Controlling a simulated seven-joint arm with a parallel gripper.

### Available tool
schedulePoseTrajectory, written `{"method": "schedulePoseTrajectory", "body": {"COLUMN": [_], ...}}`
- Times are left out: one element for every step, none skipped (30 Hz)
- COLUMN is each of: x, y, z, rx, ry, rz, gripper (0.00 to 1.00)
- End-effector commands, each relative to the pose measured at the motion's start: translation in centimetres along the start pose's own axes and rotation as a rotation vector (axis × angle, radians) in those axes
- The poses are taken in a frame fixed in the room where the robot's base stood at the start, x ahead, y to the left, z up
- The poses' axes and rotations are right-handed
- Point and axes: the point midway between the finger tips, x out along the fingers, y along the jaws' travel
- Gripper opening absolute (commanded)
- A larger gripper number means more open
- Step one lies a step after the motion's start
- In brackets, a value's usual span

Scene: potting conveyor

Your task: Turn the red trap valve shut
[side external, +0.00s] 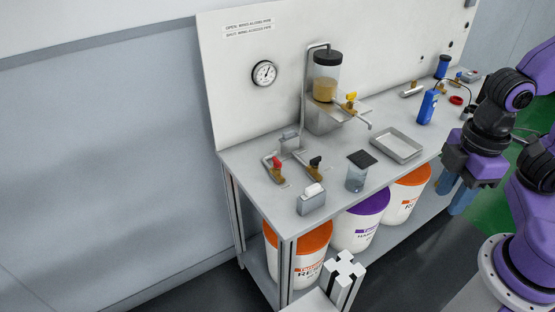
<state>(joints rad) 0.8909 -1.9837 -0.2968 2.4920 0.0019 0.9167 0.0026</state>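The red trap valve (276,163) has a small red wing handle on a brass body, set in a short pipe at the left end of the bench. The handle is too small to tell whether it lies along or across the pipe. My gripper (455,193) is at the far right, pointing down in front of the bench's right part, well away from the red valve. Its two bluish fingers stand apart with nothing seen between them. A black-handled valve (316,163) sits just right of the red one, and a yellow-handled valve (351,97) is under the clear vessel.
The clear vessel (326,75) stands at the back panel, beside a gauge (264,73). Buckets (361,222) fill the lower shelf.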

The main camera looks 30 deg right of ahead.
Motion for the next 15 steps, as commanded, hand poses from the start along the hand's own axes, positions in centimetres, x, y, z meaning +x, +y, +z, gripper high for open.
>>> {"method": "schedulePoseTrajectory", "body": {"x": [-0.2,-0.3,-0.5,-0.7,-0.9,-1.2,-1.4,-1.6,-1.8,-1.9,-2.0,-2.2,-2.3,-2.4,-2.4], "y": [0.3,0.5,0.9,1.2,1.7,2.4,2.9,3.5,4.4,5.0,5.7,6.6,7.3,8.0,9.0], "z": [-0.7,-1.2,-2.1,-2.9,-3.8,-5.1,-6.2,-7.2,-8.6,-9.6,-10.6,-11.9,-12.9,-13.8,-15.0], "rx": [0.014,0.026,0.046,0.064,0.084,0.116,0.142,0.167,0.201,0.226,0.252,0.285,0.309,0.335,0.369], "ry": [-0.001,-0.001,-0.001,-0.001,-0.002,-0.004,-0.004,-0.004,-0.006,-0.008,-0.008,-0.008,-0.01,-0.01,-0.011], "rz": [0.0,0.001,0.001,0.002,0.002,0.003,0.003,0.004,0.004,0.005,0.005,0.006,0.006,0.007,0.008], "gripper": [0.37,0.37,0.37,0.37,0.37,0.37,0.37,0.37,0.37,0.37,0.37,0.37,0.37,0.37,0.37]}}
